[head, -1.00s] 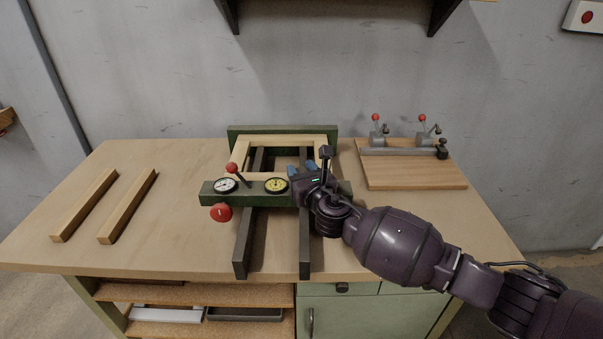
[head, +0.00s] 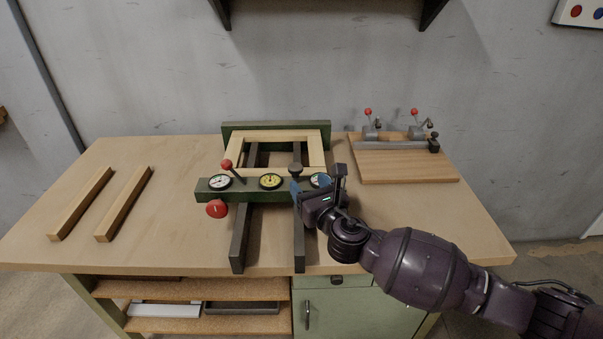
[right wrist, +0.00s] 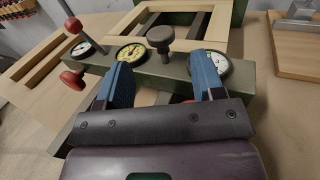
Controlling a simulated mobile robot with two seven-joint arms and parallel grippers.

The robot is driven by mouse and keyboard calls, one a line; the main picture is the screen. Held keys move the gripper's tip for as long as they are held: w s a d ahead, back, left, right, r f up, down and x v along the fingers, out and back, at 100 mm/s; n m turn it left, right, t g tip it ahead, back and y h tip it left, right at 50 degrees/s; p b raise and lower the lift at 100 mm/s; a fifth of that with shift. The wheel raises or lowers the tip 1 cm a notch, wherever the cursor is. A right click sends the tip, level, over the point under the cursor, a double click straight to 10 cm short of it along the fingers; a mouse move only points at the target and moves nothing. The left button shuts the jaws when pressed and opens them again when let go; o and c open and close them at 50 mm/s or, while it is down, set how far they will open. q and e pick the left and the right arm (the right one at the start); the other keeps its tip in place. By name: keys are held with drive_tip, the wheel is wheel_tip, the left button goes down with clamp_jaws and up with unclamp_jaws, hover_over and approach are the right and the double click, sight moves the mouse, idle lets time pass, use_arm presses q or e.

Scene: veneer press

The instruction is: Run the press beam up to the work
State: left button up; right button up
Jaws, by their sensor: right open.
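The press beam (head: 245,189) is a dark green bar with round dials, lying across two dark rails (head: 238,245). The work, a pale wooden frame (head: 322,150), lies behind it against the green back bar (head: 275,128). I cannot tell whether beam and frame touch. A dark knob (head: 296,169) stands up from the beam, also in the right wrist view (right wrist: 160,38). My right gripper (head: 318,186) is open and empty at the beam's right part; its blue fingers (right wrist: 165,80) point toward the knob, which is beyond their tips. My left gripper is not in view.
A red-balled lever (head: 226,164) rises from the beam, and a red knob (head: 216,209) is at its front. Two loose wooden strips (head: 80,205) lie left. A board with clamps (head: 405,168) lies right. The bench between strips and rails is clear.

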drive_tip(key=shift+v, duration=1.35)
drive_tip(key=s+d+f+n+g+h, duration=0.2)
drive_tip(key=s+d+f+n+h, duration=0.1)
drive_tip(key=s+d+f+n, duration=0.8)
drive_tip(key=s+d+f+n+g+h, duration=0.3)
drive_tip(key=s+d+f+n, duration=0.9)
drive_tip(key=s+n, duration=0.6)
drive_tip(key=n+h, duration=0.1)
drive_tip(key=n, duration=0.2)
drive_tip(key=shift+n, duration=0.3)
